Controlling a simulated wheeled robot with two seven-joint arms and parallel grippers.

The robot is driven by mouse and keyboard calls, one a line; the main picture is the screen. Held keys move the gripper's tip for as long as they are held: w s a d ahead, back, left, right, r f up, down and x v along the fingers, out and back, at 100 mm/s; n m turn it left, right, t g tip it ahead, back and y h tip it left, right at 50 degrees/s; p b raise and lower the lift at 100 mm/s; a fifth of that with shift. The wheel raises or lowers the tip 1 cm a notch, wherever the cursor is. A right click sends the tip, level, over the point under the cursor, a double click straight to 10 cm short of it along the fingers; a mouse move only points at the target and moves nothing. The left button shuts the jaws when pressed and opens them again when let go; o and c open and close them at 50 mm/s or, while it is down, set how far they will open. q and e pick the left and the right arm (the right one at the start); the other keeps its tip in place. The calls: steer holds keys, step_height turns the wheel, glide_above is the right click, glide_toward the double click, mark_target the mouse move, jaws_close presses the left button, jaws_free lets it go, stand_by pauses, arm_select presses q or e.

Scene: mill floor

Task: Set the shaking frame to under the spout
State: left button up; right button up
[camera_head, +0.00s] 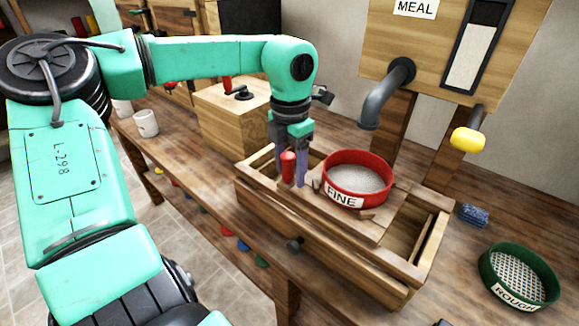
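The shaking frame (392,229) is a wooden carriage set in a long open wooden box (330,262) on the bench. The red FINE sieve (384,200), with pale meal in it, sits on the carriage. A red upright handle (288,168) stands at the carriage's left end. My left gripper (290,180) points down with its fingers on either side of this handle and looks closed on it. The grey spout (374,107) bends down from the wooden MEAL hopper (430,50), above and slightly right of the sieve. My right gripper is not in view.
The box's right end (420,215) has an open space. A green ROUGH sieve (487,280) and a blue brush (474,215) lie on the bench to the right. A yellow knob (467,139) hangs beside the spout. A wooden case (225,115) and a white mug (146,124) stand at left.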

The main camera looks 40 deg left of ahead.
arm_select(q)
steer(key=shift+a+r, duration=0.15)
steer(key=shift+r, duration=0.1)
step_height(320, 180, up, 14)
steer(key=p, duration=0.1)
stand_by(0.5)
